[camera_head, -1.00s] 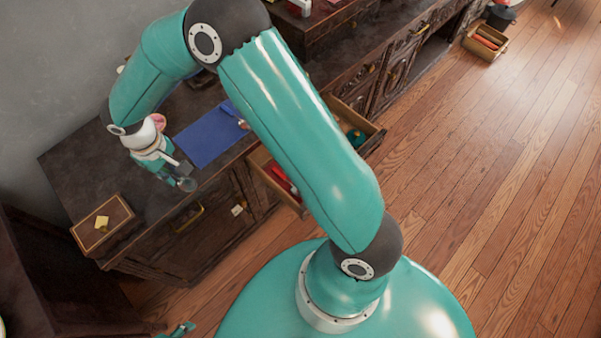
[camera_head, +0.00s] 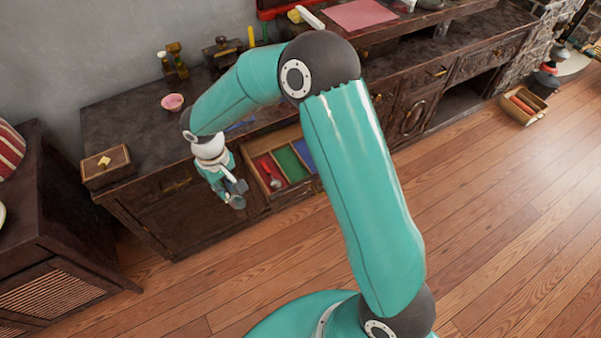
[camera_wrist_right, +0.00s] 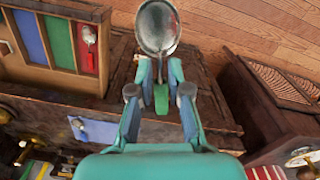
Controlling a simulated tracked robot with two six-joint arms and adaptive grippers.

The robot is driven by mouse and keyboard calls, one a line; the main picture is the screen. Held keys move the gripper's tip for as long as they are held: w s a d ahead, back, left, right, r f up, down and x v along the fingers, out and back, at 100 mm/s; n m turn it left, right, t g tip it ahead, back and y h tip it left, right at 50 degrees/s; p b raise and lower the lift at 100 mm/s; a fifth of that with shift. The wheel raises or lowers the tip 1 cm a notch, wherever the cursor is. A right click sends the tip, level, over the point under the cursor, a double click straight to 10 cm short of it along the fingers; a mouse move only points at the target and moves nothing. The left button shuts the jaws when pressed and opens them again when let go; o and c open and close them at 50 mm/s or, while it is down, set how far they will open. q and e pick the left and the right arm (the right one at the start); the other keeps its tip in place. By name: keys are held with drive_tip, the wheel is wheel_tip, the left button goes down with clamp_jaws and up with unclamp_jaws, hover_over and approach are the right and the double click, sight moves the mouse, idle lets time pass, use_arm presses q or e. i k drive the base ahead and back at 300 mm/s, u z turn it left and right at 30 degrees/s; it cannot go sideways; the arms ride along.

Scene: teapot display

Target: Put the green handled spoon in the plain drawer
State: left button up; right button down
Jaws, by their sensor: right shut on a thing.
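The green handled spoon is held in my right gripper (camera_head: 236,196). In the right wrist view its round metal bowl (camera_wrist_right: 157,28) points up and away, and its green handle (camera_wrist_right: 161,99) sits between the fingers of the gripper (camera_wrist_right: 161,90), which is shut on it. In the head view the gripper hangs in front of the cabinet, just left of an open drawer (camera_head: 262,193). My left gripper is out of view.
On the dark counter (camera_head: 130,120) are a wooden box (camera_head: 106,166) and a pink bowl (camera_head: 172,102). A blue mat (camera_wrist_right: 98,130) is mostly hidden by my arm in the head view. A dark cabinet (camera_head: 60,230) stands at left. The wooden floor in front is clear.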

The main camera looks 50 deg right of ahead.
sight(291, 167)
drive_tip(key=z, duration=0.7)
drive_tip(key=i, duration=1)
